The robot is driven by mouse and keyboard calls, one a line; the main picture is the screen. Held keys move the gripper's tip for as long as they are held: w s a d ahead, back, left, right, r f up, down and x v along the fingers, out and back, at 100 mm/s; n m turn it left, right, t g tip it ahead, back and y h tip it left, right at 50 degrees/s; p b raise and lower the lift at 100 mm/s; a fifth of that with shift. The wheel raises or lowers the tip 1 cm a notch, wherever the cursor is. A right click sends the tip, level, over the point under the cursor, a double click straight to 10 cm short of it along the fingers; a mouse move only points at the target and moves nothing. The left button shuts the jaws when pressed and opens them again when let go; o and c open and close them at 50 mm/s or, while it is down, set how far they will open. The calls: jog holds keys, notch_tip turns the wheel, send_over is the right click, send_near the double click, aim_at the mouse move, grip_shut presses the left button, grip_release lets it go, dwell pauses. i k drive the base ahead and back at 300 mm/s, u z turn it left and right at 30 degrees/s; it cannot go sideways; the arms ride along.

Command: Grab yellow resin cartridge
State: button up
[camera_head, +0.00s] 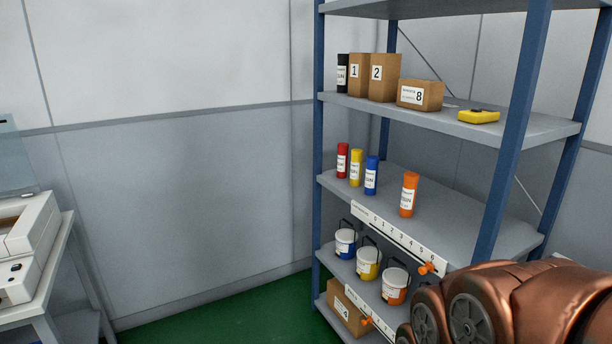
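The yellow resin cartridge (356,167) stands upright on the middle shelf of the blue-posted rack. It has a white label. A red cartridge (342,160) stands close on its left and a blue cartridge (371,175) close on its right. An orange cartridge (409,194) stands farther right on the same shelf. A copper-coloured part of my arm fills the lower right corner. My gripper itself does not show.
A numbered scale strip (398,236) runs along the middle shelf's front edge. Several small buckets (368,263) stand below. Boxes (384,77) and a yellow device (479,116) sit above. A white machine (28,245) stands at left. Green floor (250,318) between is clear.

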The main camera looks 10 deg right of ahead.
aim_at(357, 154)
jog(key=u, duration=0.75)
jog(key=i, duration=0.6)
jog(key=u, duration=0.8)
jog(key=i, duration=1.3)
jog(key=z, duration=0.9)
jog(key=i, duration=1)
jog(key=z, duration=1.1)
